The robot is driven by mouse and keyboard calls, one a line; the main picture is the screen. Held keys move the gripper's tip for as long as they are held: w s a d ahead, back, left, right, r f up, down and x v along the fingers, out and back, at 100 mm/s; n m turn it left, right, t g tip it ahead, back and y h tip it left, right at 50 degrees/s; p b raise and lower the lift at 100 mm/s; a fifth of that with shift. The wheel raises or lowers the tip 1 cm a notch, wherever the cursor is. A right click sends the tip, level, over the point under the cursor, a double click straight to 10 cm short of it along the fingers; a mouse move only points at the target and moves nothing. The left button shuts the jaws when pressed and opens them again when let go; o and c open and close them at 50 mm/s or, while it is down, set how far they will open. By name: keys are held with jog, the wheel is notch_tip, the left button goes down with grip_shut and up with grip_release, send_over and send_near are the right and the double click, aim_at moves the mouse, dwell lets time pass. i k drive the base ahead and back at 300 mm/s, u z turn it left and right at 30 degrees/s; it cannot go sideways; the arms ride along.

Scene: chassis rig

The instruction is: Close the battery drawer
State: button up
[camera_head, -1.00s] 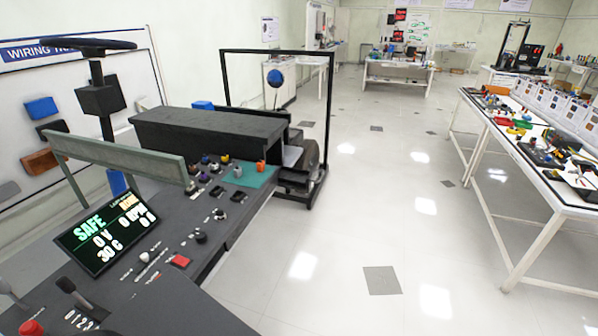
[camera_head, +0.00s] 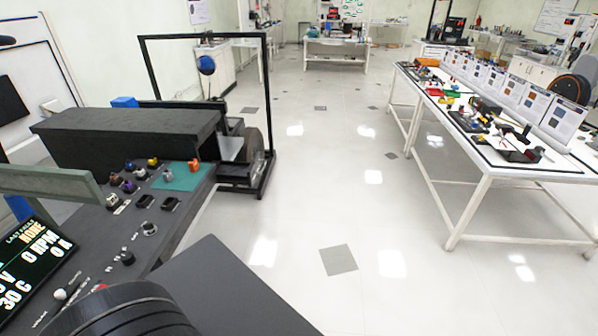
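A tilted display (camera_head: 38,262) is cut off by the left edge. A black ribbed round part at the bottom left hides some of the front of the deck; it may be mine. My gripper is not in view.
A long white table (camera_head: 455,178) with tools and cards runs along the right. The pale tiled floor between rig and table is clear. Another table (camera_head: 335,42) stands far back.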

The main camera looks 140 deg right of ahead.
aim_at(227, 172)
jog(key=z, duration=1.95)
jog(key=k, duration=1.55)
jog(key=z, duration=1.85)
jog(key=i, duration=2.15)
jog(key=u, duration=0.55)
